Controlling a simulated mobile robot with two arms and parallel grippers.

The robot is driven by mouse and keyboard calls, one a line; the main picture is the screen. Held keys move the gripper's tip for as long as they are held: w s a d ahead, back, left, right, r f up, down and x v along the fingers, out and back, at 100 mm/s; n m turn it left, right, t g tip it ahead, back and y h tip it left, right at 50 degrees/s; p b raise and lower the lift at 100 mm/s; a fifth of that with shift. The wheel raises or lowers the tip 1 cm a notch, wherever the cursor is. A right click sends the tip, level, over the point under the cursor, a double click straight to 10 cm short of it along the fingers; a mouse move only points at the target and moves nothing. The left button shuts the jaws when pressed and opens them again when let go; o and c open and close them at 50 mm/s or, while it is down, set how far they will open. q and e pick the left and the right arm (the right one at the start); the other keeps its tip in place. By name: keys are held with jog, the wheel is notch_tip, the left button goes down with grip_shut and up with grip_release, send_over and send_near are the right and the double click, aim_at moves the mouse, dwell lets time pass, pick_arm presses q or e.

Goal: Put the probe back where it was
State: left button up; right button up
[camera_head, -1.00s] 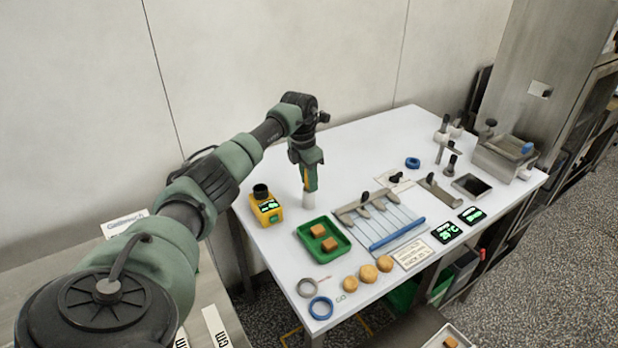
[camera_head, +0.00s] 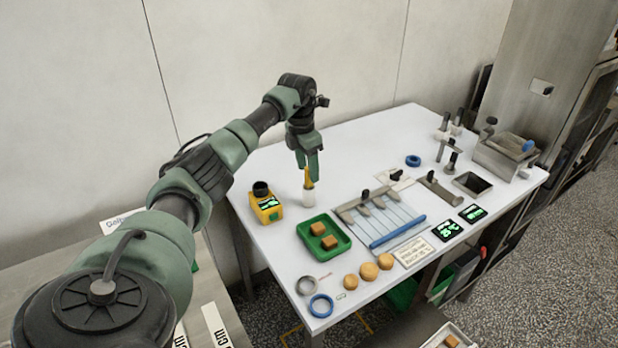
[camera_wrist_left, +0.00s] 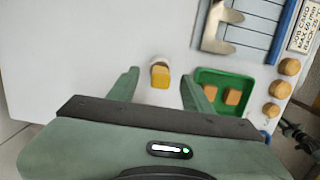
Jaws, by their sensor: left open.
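The probe (camera_head: 309,176), with a yellow handle, stands upright in a white cup-like holder (camera_head: 309,198) at the table's left back part. In the left wrist view the probe's yellow top (camera_wrist_left: 160,77) shows between and just ahead of my fingers, with the white holder (camera_wrist_left: 158,60) beyond it. My left gripper (camera_head: 309,171) is open, with its fingers apart on either side of the handle's upper part. In the left wrist view the left gripper (camera_wrist_left: 160,80) shows gaps on both sides of the handle. The probe's lower part is hidden in the holder.
A yellow device (camera_head: 266,204) stands left of the holder. A green tray (camera_head: 343,246) with brown blocks lies in front, and a wire rack (camera_head: 385,216) lies to the right. The white table (camera_head: 352,147) is clear behind the holder.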

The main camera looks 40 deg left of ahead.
aim_at(305, 186)
pick_arm(q)
notch_tip(305, 186, up, 8)
jog(key=s+b, duration=0.1)
jog(key=shift+r, duration=0.25)
jog(key=shift+a, duration=0.1)
dwell(1.3)
